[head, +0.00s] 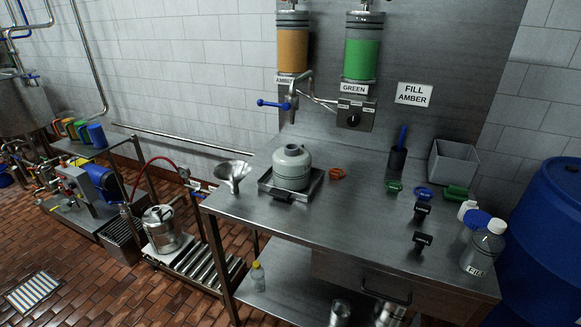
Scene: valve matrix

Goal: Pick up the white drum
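A whitish-grey drum (291,168) with a narrower neck on top stands upright in a shallow dark metal tray (288,195) on the steel bench. It is the closest match to the white drum. It stands below the amber dispenser's tap. Neither of my grippers shows in the head view, and nothing is touching the drum.
The steel bench (335,215) is mostly clear around the tray. A blue-handled valve (273,104) hangs above. Bottles (483,246) and a bin (453,166) are at the right.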

